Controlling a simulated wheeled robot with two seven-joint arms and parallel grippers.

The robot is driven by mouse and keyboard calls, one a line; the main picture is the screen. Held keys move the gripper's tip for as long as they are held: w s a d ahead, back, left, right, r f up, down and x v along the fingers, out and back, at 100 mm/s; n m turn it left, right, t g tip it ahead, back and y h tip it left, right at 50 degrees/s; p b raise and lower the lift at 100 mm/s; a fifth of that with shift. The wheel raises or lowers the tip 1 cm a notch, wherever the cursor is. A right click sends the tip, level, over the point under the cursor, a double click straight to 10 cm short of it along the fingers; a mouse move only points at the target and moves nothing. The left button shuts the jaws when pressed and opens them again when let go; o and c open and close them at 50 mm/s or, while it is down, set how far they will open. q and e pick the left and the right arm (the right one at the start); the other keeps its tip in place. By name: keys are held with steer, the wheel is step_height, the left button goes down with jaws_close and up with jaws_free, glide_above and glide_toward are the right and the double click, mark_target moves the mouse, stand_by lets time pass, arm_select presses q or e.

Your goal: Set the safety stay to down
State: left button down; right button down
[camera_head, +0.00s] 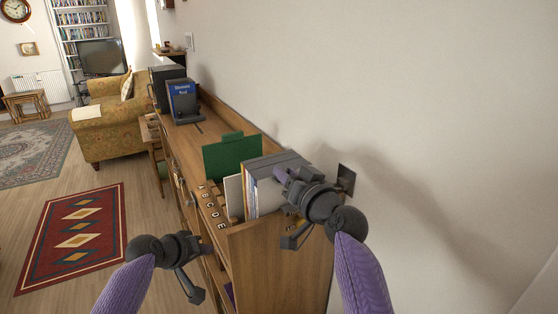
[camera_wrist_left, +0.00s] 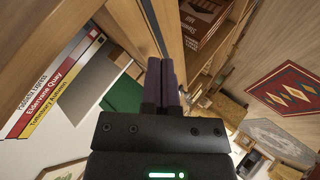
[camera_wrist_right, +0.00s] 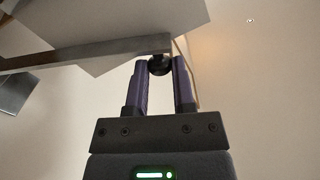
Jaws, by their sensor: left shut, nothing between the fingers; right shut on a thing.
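In the right wrist view, my right gripper (camera_wrist_right: 160,82) is shut on a dark round knob (camera_wrist_right: 160,65) at the end of a long grey bar (camera_wrist_right: 85,53). This seems to be the safety stay; its far end is out of view. In the head view, my right gripper (camera_head: 281,175) is beside the grey top (camera_head: 272,162) of a row of upright sleeves on the shelf unit, and hides the knob. My left gripper (camera_head: 207,249) is shut and empty at the unit's front left. It also shows in the left wrist view (camera_wrist_left: 161,65).
The wooden shelf unit (camera_head: 262,268) runs along the white wall. A green divider (camera_head: 226,158), letter tabs (camera_head: 212,208) and a blue-fronted stand (camera_head: 183,102) are on it. Spines (camera_wrist_left: 57,88) are close to my left gripper. Floor with a red rug (camera_head: 75,235) is open at left.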

arm_select(q)
steer(key=w+d+r+m+h, duration=0.1)
steer(key=d+r+m, duration=0.1)
steer(key=r, duration=0.4)
steer(key=w+d+r+m+h, duration=0.1)
steer(key=d+r+m, duration=0.1)
steer(key=r, duration=0.4)
steer(key=w+d+r+m+h, duration=0.1)
steer(key=d+r+m, duration=0.2)
steer(key=r, duration=0.3)
steer(key=shift+d+r+m+g+h, duration=0.1)
steer(key=shift+r+m+g+h, duration=0.2)
steer(key=shift+m, duration=0.4)
steer(key=s+d+r+m+g+h, duration=0.1)
steer(key=s+d+r+m, duration=0.1)
steer(key=r+m, duration=0.3)
steer(key=s+d+r+m+g, duration=0.1)
steer(key=s+d+r+m, duration=0.15)
steer(key=r, duration=0.55)
steer(key=x, duration=0.9)
steer(key=shift+w+f, duration=0.25)
steer(key=shift+w, duration=0.25)
steer(key=f, duration=0.3)
steer(key=shift+s+a+f, duration=0.1)
steer(key=shift+a, duration=0.3)
steer(key=shift+a+f, duration=0.1)
steer(key=shift+f, duration=0.3)
steer(key=shift+s, duration=0.1)
